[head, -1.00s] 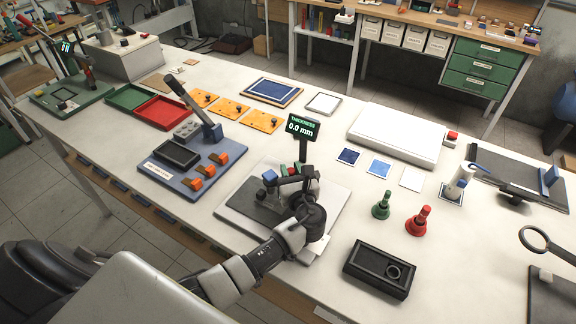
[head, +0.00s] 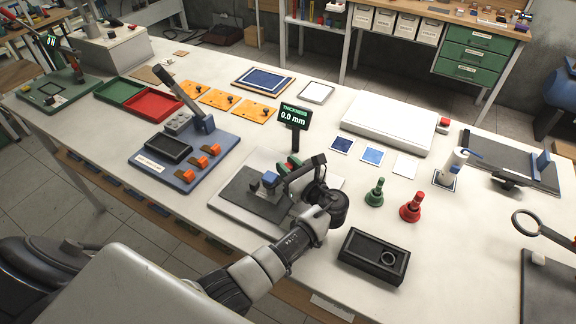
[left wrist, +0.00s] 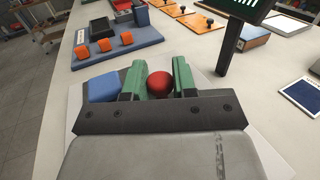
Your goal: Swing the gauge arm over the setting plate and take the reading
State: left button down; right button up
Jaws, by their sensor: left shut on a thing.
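My left gripper (head: 284,180) reaches over the gauge station, low above its grey plate (head: 240,197) on a pale base. In the left wrist view its green fingers are shut on a red ball knob (left wrist: 159,85). A blue block (left wrist: 103,87) sits just left of the fingers and also shows in the head view (head: 270,179). The gauge arm is mostly hidden behind my gripper. The display (head: 294,116) on a post behind reads "THICKNESS 0.0 mm". I cannot tell which part is the setting plate. My right gripper is not in view.
A blue fixture (head: 180,160) with orange clips stands to the left. A black box with a ring (head: 371,257), a green (head: 375,193) and a red handled piece (head: 411,207) stand to the right. Small blue and white squares (head: 372,155) lie behind them.

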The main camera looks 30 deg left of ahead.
pick_arm(q)
jog(key=shift+r, duration=0.15)
jog(key=c, duration=1.2)
grip_release()
jog(key=shift+s+d+f, duration=0.1)
jog(key=shift+d+f, duration=0.1)
jog(key=shift+d, duration=0.1)
jog(key=b+v, duration=0.2)
jog(key=v, duration=0.7)
jog(key=shift+b, duration=0.35)
jog(key=shift+s+d+r, duration=0.1)
jog(key=shift+s+d, duration=0.15)
jog(key=shift+d, duration=0.3)
